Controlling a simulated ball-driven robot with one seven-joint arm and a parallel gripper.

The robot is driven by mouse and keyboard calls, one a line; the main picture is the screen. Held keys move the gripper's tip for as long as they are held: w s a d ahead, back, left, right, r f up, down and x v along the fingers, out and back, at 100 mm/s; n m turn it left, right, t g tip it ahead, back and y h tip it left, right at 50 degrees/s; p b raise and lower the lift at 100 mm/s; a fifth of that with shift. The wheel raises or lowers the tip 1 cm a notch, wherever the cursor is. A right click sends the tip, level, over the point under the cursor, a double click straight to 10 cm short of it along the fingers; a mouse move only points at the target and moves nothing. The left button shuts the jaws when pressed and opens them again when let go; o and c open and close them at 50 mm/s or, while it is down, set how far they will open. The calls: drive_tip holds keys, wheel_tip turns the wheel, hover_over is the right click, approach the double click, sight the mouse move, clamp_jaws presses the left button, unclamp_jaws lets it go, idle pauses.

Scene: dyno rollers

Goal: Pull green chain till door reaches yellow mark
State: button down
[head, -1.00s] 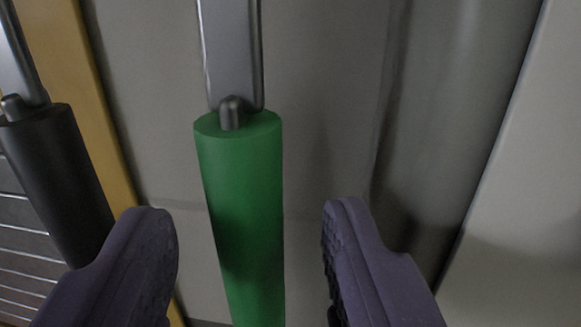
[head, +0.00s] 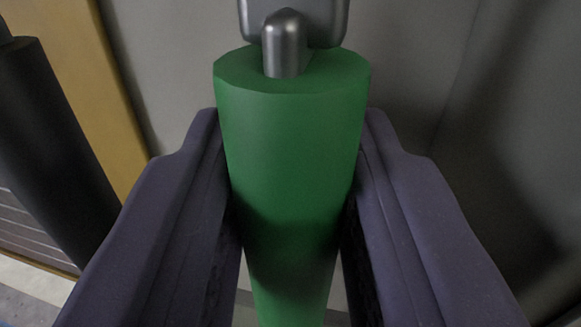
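The green cylindrical handle (head: 290,150) of the green chain hangs upright in the middle of the head view. A grey metal link (head: 335,22) rises from a peg on its top and leaves the frame. My gripper (head: 289,130) has one purple finger against each side of the handle, below its top rim, and looks shut on it. The handle's lower part is partly hidden between the fingers. I cannot make out the door or its yellow mark for certain.
A black cylindrical handle (head: 50,150) hangs to the left, close to my left finger. Behind it stands a yellow vertical strip (head: 90,90). A grey wall (head: 430,60) lies behind the handles. Light floor (head: 35,282) shows at lower left.

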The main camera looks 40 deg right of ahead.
wheel_tip(320, 180, down, 22)
drive_tip(key=b, duration=2.3)
drive_tip(key=shift+b, duration=0.35)
drive_tip(key=c, duration=0.9)
unclamp_jaws()
drive_tip(key=shift+c, duration=0.2)
drive_tip(key=v, duration=0.7)
drive_tip(key=shift+s+a, duration=0.25)
drive_tip(key=shift+s, duration=0.1)
